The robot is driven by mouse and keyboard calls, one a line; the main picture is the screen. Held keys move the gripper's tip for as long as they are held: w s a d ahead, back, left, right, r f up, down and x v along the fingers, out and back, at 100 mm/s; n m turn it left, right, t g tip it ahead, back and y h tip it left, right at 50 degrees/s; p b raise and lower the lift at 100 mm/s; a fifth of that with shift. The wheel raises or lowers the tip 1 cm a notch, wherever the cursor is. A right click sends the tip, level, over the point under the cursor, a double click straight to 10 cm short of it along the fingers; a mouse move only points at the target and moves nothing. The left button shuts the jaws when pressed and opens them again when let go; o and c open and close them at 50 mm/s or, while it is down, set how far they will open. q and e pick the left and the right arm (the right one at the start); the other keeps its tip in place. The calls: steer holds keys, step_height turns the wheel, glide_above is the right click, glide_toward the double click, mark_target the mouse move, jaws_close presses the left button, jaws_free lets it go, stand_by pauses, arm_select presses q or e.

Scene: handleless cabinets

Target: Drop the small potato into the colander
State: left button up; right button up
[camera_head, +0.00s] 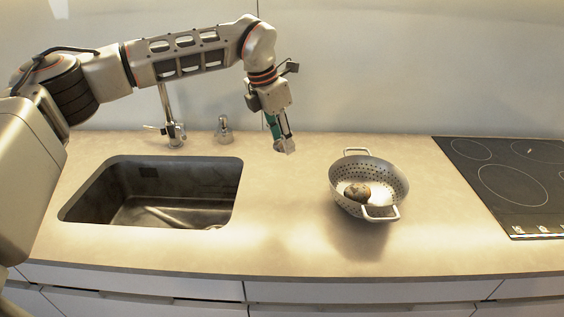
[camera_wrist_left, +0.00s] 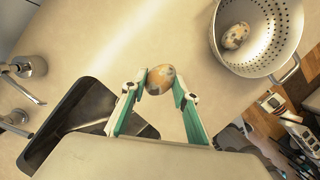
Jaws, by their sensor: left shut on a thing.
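My left gripper (camera_head: 284,146) is above the counter, between the sink and the colander. In the left wrist view its fingers (camera_wrist_left: 160,86) are closed on the sides of a small brown potato (camera_wrist_left: 160,78) with dark spots. In the head view the fingertips mostly hide that potato. The metal colander (camera_head: 393,176) with two loop handles stands upright on the counter to the right of the gripper, apart from it. Its perforated bowl also shows in the left wrist view (camera_wrist_left: 284,20). Another spotted potato (camera_head: 357,192) lies inside it. My right gripper is out of view.
A dark sink (camera_head: 110,185) is set into the counter at left, with a faucet (camera_head: 172,125) and a soap dispenser (camera_head: 224,130) behind it. A black cooktop (camera_head: 510,185) is at the right. The counter (camera_head: 285,215) between sink and colander is clear.

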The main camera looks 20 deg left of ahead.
arm_select(q)
step_height(320, 180, up, 7)
steer(key=shift+f, duration=0.1)
steer(key=shift+r, duration=0.65)
